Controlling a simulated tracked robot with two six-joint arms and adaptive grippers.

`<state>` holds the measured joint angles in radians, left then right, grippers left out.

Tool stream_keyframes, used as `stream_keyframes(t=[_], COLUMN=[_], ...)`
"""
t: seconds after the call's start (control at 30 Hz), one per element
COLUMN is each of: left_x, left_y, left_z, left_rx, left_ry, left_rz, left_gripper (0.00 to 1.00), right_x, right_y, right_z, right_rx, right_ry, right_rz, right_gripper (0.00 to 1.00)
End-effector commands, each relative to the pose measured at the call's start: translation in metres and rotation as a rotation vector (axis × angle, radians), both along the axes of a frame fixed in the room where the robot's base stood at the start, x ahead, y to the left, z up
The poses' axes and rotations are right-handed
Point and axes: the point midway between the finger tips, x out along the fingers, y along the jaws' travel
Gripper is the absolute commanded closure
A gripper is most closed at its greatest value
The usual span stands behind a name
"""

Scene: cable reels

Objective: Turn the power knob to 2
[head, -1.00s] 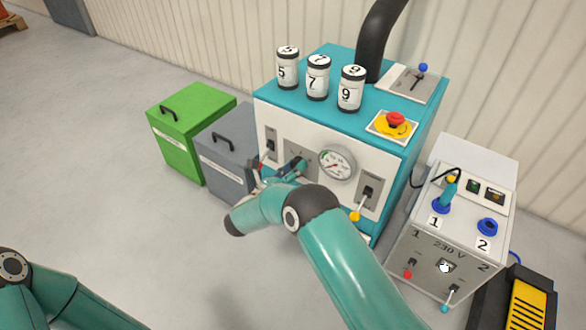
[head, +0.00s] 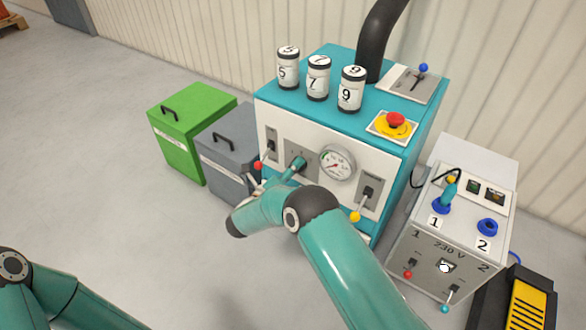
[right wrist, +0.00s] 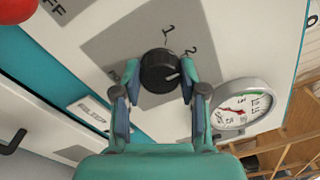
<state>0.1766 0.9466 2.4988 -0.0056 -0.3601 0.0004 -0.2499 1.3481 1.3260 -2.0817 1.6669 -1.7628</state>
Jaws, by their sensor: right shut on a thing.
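The power knob (right wrist: 158,71) is a round black knob with a white pointer mark, on a grey plate (right wrist: 120,45) in the right wrist view. The digits 1 and 2 are printed beside it. The pointer faces the right finger, below the 2; its exact setting is hard to tell. My right gripper (right wrist: 160,68) is shut on the knob, one finger on each side. In the head view, my right gripper (head: 292,168) reaches the machine's front panel and hides the knob. My left arm shows at the lower left; its gripper is out of view.
A gauge (head: 337,163) sits right of the knob. A red-tipped lever (head: 259,165) is to its left, a yellow-tipped lever (head: 356,216) to its right. Green (head: 190,140) and grey (head: 225,165) boxes stand left; a 230 V unit (head: 440,250) stands right.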

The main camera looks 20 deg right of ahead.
Motion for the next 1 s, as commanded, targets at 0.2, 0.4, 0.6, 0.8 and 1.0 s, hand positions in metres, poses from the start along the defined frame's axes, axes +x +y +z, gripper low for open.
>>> stream_keyframes(t=[0.2,0.4,0.6,0.8,1.0], left_x=[0.000,0.000,0.000,0.000,0.000], left_y=[0.000,0.000,0.000,0.000,0.000], left_z=[0.000,0.000,0.000,0.000,0.001], left_rx=[0.000,0.000,0.000,0.000,0.000], left_ry=[0.000,0.000,0.000,0.000,0.000], left_rz=[0.000,0.000,0.000,0.000,0.000], left_gripper=[0.47,0.47,0.47,0.47,0.47], right_x=[0.001,0.001,0.000,-0.001,-0.012], right_y=[0.003,0.003,0.001,0.002,0.017], right_z=[-0.001,-0.001,-0.001,-0.001,-0.002], right_rx=[0.001,0.001,0.001,0.001,0.000], right_ry=[0.003,0.003,0.002,0.001,0.003], right_rz=[0.011,0.010,0.005,0.003,0.005], right_gripper=[0.93,0.42,0.33,0.33,0.33])
